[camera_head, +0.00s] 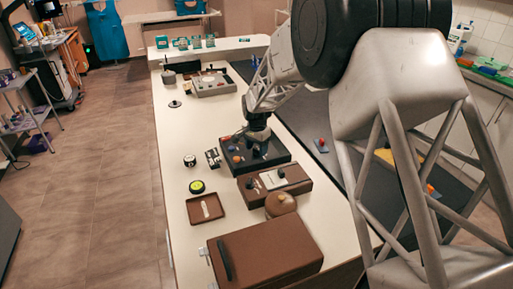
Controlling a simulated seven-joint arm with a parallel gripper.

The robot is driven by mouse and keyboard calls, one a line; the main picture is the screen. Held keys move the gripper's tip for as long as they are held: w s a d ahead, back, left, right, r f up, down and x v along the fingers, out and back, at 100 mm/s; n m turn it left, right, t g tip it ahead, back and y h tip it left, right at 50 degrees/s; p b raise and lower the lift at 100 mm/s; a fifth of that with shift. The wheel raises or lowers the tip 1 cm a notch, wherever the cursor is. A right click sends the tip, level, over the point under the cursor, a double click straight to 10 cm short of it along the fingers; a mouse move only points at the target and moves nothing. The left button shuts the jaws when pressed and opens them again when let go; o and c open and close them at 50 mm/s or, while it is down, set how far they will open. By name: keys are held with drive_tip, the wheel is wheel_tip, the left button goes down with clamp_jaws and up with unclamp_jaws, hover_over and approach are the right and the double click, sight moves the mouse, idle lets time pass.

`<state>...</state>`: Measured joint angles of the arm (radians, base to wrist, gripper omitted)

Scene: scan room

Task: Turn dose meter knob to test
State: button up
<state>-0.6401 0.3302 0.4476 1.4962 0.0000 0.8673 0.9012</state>
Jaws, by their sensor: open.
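My gripper (258,138) points down over a black box (272,159) near the middle of the white table. It is open, and its fingertips are at or just above the box top; I cannot tell whether they touch anything. Orange and blue round controls (236,158) show on the box left of my gripper. Any knob under the fingers is hidden. A brown box with a pale panel and small dark knobs (273,180) stands just in front. No lettering is readable, so I cannot tell which device is the dose meter or where its knob points.
A large brown case (268,252), a round brown pot (280,203) and a brown tray (206,207) are at the near end. A yellow-green round item (197,187) lies left. A grey console (212,84) stands farther back. The table's left-middle (186,130) is clear.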

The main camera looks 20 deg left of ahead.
sight(257, 148)
drive_tip(key=c, duration=0.9)
drive_tip(key=shift+c, duration=0.2)
drive_tip(key=shift+n, duration=0.7)
drive_tip(key=o, duration=0.9)
drive_tip(key=shift+o, duration=0.2)
drive_tip(key=shift+r, duration=0.15)
drive_tip(key=shift+r, duration=3.8)
